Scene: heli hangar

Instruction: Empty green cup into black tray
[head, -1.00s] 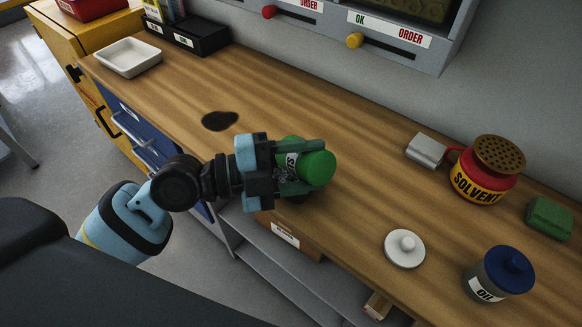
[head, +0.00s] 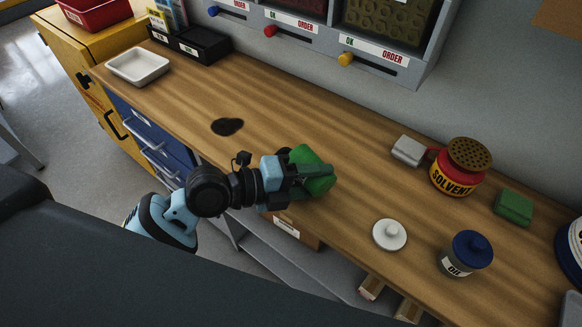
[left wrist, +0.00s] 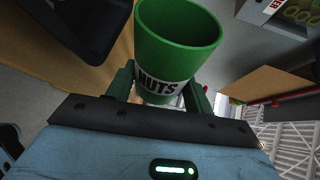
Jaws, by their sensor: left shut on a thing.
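My left gripper (head: 312,180) is shut on the green cup (head: 313,163) and holds it over the front edge of the wooden counter. The cup is tilted in the head view. In the left wrist view, the cup (left wrist: 172,60) shows a NUTS label, an open mouth and green inner wall; I cannot see whether anything is inside. The black tray (head: 209,57), with small labels on its front, stands at the far left back of the counter, well away from the cup. My right gripper is not in view.
A white dish (head: 138,67) lies left of the tray. A dark stain (head: 227,126) marks the counter. A red solvent can (head: 456,170), white lid (head: 390,235), oil jar (head: 465,254) and green block (head: 514,206) stand at right. Wall bins (head: 330,52) overhang the back. The middle counter is mostly clear.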

